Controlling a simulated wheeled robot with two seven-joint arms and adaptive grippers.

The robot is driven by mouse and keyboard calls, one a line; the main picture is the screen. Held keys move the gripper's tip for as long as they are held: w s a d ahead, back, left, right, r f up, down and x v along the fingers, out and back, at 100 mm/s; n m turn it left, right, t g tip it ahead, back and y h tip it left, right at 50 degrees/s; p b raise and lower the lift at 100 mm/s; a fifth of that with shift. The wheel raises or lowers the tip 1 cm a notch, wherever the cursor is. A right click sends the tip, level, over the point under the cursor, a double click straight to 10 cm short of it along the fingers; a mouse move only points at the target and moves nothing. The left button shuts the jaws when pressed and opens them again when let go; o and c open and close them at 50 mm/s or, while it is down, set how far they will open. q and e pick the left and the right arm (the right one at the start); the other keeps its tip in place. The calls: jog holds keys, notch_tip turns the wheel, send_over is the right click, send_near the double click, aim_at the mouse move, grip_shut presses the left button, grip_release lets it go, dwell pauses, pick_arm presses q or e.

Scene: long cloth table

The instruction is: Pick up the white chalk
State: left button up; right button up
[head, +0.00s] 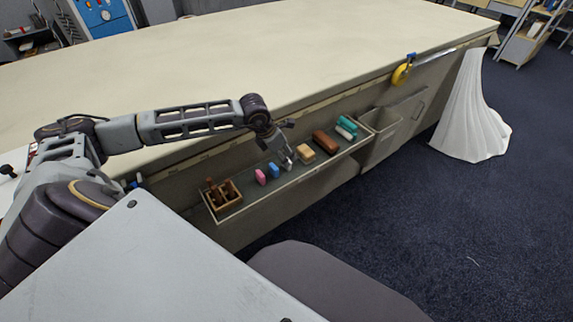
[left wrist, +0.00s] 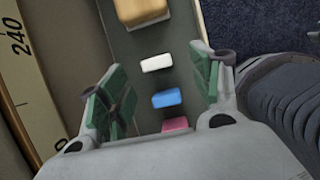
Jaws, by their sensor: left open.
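The white chalk (left wrist: 157,63) is a small white block lying on the narrow grey ledge along the table's side. It shows clearly in the left wrist view, above the blue chalk (left wrist: 166,98) and the pink chalk (left wrist: 175,124). My left gripper (left wrist: 160,82) is open and empty, with its green-padded fingers on either side of the chalk row. My right gripper is not in view.
The ledge (head: 240,207) also holds a wooden box (head: 223,194) with brown items, a tan block (head: 305,153), a brown block (head: 325,142) and teal and white rolls (head: 346,128). An open bin (head: 382,140) adjoins its far end. The cloth tabletop (head: 300,50) is clear.

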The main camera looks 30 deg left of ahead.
pick_arm(q)
jog(key=shift+w+d+f, duration=0.1)
jog(key=shift+w+f, duration=0.05)
jog(key=shift+f, duration=0.3)
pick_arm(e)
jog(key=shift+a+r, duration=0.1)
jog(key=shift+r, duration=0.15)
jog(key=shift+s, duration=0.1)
pick_arm(q)
jog(key=shift+f, duration=0.1)
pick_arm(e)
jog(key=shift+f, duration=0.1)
pick_arm(q)
jog(key=shift+w+f, duration=0.3)
jog(key=shift+f, duration=0.25)
jog(key=x, duration=0.2)
jog(key=shift+w+f+b, duration=0.2)
jog(key=shift+f+b, duration=0.15)
jog(key=shift+f, duration=0.05)
jog(key=shift+w+f, duration=0.15)
jog(key=shift+f, duration=0.3)
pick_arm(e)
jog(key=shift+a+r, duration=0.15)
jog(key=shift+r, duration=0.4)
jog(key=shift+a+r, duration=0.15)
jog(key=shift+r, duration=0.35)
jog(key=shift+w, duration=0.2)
